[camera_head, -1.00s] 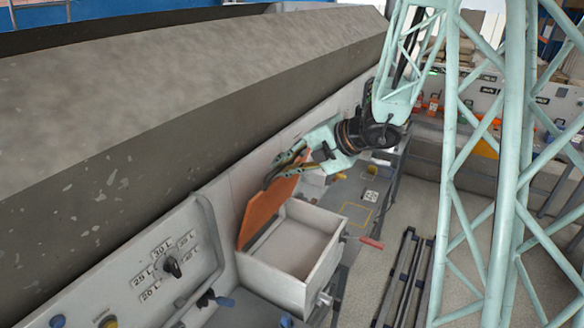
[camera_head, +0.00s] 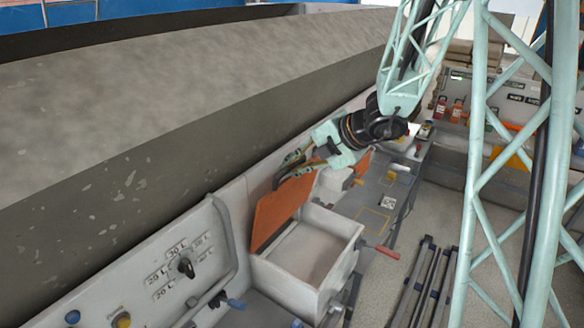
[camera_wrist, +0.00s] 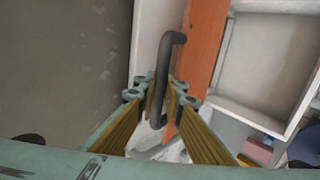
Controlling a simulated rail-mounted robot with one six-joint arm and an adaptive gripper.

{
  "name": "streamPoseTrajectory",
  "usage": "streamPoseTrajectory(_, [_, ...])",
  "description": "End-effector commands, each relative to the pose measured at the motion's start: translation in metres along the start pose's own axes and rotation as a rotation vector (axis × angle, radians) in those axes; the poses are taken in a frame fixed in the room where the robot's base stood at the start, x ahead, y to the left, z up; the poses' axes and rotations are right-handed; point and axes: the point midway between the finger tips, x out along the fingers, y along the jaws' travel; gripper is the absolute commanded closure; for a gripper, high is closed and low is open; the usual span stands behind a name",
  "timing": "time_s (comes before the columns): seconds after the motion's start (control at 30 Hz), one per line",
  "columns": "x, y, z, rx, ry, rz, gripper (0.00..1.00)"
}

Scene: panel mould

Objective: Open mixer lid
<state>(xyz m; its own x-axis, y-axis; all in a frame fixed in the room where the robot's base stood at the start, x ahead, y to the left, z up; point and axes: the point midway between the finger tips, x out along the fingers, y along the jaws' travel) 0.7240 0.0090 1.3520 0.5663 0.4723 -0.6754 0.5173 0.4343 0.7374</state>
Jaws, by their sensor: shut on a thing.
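The orange mixer lid (camera_head: 284,208) stands steeply raised along the back-left edge of the pale, open-topped mixer box (camera_head: 344,263). The inside of the box is open to view and looks empty. My gripper (camera_head: 284,172) is at the upper edge of the lid, on its wall side. In the wrist view, the dark bent lid handle (camera_wrist: 165,65) runs between my gripper's fingers (camera_wrist: 160,95), which are shut on it. The lid (camera_wrist: 203,50) shows edge-on just right of the handle.
A large grey concrete-like mould wall (camera_head: 180,95) runs close along the left. A red lever (camera_head: 387,252) sticks out at the right. Dark floor rails (camera_head: 415,285) lie farther right.

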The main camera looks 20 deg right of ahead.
Motion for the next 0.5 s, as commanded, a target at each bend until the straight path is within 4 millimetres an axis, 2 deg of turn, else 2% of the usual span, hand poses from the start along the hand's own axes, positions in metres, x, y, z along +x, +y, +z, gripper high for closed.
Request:
streamPoseTrajectory(0.07, [-0.0004,0.0007,0.0004,-0.001,-0.001,0.001,1.00])
streamPoseTrajectory(0.1, [-0.0004,0.0008,0.0004,-0.001,-0.001,0.001,0.89])
streamPoseTrajectory(0.23, [-0.0003,0.0005,0.0003,-0.001,0.000,0.001,0.78])
streamPoseTrajectory(0.5, [-0.0002,0.0001,0.0001,0.000,0.000,0.000,0.78])
